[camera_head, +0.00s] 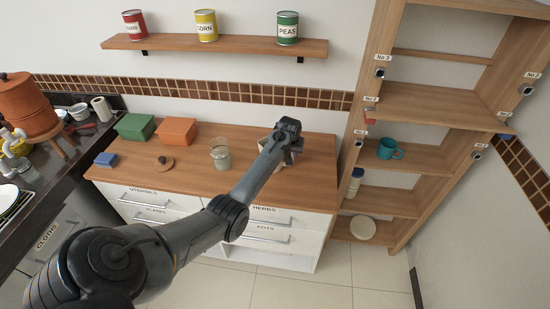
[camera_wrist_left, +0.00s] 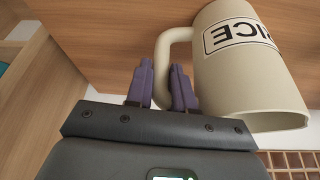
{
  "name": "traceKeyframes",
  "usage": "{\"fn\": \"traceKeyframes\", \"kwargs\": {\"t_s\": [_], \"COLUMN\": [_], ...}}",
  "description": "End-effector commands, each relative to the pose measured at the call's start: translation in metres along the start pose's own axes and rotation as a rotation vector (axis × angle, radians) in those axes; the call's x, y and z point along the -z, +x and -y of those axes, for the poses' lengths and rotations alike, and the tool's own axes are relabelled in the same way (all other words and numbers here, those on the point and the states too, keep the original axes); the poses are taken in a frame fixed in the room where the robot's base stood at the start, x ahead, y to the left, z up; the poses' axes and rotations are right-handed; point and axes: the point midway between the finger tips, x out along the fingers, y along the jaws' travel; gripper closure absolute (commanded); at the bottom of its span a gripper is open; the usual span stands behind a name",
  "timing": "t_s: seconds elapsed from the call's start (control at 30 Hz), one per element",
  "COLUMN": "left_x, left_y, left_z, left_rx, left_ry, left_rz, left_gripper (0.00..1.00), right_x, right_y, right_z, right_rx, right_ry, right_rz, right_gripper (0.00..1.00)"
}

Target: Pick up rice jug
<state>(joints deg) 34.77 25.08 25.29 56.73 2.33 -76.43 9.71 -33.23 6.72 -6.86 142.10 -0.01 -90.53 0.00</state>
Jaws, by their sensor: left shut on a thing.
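The rice jug (camera_wrist_left: 245,75) is cream, with a framed label whose letters read RICE, upside down in the left wrist view. Its handle (camera_wrist_left: 163,55) lies between the two purple fingers of my left gripper (camera_wrist_left: 162,70), which is shut on it. In the head view, my left gripper (camera_head: 292,153) is over the right part of the wooden counter, and the jug (camera_head: 268,145) is mostly hidden behind my arm. The jug looks upright at the counter; whether its base touches the wood is unclear. My right gripper is not in view.
A glass jar (camera_head: 220,154) stands left of the jug. A shelf unit (camera_head: 408,182) holding a teal mug (camera_head: 388,148) rises at the right.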

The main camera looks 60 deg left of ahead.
Motion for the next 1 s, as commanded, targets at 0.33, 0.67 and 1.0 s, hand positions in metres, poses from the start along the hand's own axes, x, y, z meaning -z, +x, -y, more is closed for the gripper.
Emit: {"fn": "traceKeyframes", "kwargs": {"t_s": [0.33,0.67,1.0], "left_x": [0.002,0.013,-0.008], "left_y": [-0.003,-0.028,-0.080], "left_z": [0.000,0.000,-0.029], "left_rx": [0.000,-0.001,-0.002], "left_ry": [0.000,-0.001,0.003], "left_rz": [-0.003,-0.006,-0.005], "left_gripper": [1.00,1.00,1.00], "right_x": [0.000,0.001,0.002], "right_y": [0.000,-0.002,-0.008], "right_z": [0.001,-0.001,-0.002], "right_rx": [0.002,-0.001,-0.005], "right_ry": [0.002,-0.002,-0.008], "right_rz": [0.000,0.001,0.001], "right_gripper": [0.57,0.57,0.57]}}
